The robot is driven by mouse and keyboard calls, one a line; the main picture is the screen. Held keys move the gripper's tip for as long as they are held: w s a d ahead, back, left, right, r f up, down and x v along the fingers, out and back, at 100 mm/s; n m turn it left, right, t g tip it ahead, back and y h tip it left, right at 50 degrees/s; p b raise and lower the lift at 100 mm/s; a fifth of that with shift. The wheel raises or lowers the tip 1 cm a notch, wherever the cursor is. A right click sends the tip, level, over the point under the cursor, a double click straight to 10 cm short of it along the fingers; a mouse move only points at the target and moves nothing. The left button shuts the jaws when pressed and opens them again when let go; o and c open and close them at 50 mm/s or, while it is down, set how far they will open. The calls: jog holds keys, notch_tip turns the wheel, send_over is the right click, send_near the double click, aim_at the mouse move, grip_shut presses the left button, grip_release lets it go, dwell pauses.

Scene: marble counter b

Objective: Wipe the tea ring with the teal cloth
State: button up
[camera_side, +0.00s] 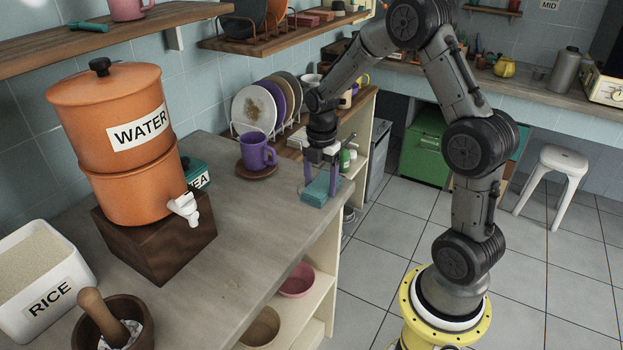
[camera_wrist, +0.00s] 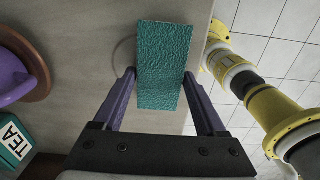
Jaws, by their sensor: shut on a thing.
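The teal cloth (camera_side: 318,191) is a small thick rectangular block near the counter's right edge. My gripper (camera_side: 322,182) points down with its two purple fingers on either side of the cloth, shut on it. In the wrist view the cloth (camera_wrist: 163,50) lies between the fingertips (camera_wrist: 160,76). A faint tea ring (camera_wrist: 118,52) shows on the counter just left of the cloth, its right part hidden by the cloth. I cannot tell whether the cloth touches the counter.
A purple mug (camera_side: 256,152) on a brown saucer (camera_side: 257,173) stands close left of my gripper. The teal tea box (camera_side: 197,172) and orange water dispenser (camera_side: 120,140) are farther left. The counter edge (camera_side: 300,248) drops to shelves. The front counter (camera_side: 235,240) is mostly clear.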

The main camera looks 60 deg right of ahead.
aim_at(301, 187)
jog(key=shift+s+f, duration=0.1)
jog(key=shift+s, duration=0.6)
jog(key=shift+w, duration=3.6)
jog(key=shift+w+r, duration=0.2)
jog(key=shift+w, duration=0.05)
notch_tip(301, 187, up, 8)
